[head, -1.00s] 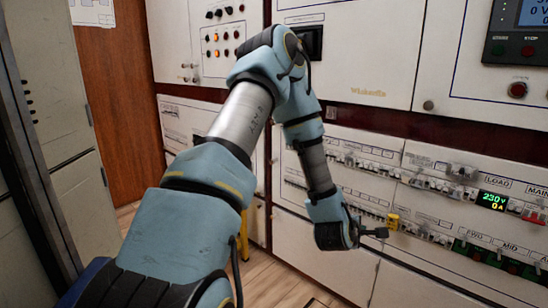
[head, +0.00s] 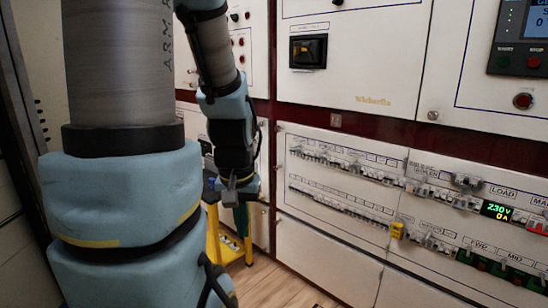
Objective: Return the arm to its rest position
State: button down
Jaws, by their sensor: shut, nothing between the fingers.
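My arm is raised and folded at the left of the head view, with its thick lower links close to the camera. My gripper (head: 232,190) hangs low at the end of the arm, left of the breaker panel and clear of it. It is small and dark here, with its fingers shut and nothing held. The breaker panel (head: 340,218) has two rows of breakers and stands to the right. A yellow piece (head: 397,230) sits on its lower row.
A yellow stand (head: 214,240) is on the wooden floor (head: 262,283), just below and behind my gripper. White cabinets (head: 375,65) with switches and a red button (head: 523,101) fill the back and right. A grey cabinet edge is at the far left.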

notch_tip(320, 180, up, 18)
jog(key=p, duration=1.6)
jog(key=shift+p, duration=0.3)
jog(key=w+d+f+m+t+h+b, duration=0.1)
jog(key=w+d+f+m+t+b, duration=0.25)
jog(key=w+d+f+b, duration=0.55)
jog(key=m+t+h+b, duration=0.4)
jog(key=t+h+b, duration=0.4)
jog(key=h+b, duration=0.5)
send_near(395, 236)
jog(key=shift+w+d+r+y+b, duration=0.3)
jog(key=shift+w+d+y+b, duration=0.2)
jog(key=shift+w+d+b, duration=0.5)
jog(key=shift+w+d+r+y+b, duration=0.25)
jog(key=shift+w+d+y+b, duration=0.25)
jog(key=shift+w+d+b, duration=0.5)
jog(key=shift+b+x, duration=0.4)
jog(key=shift+x, duration=1.1)
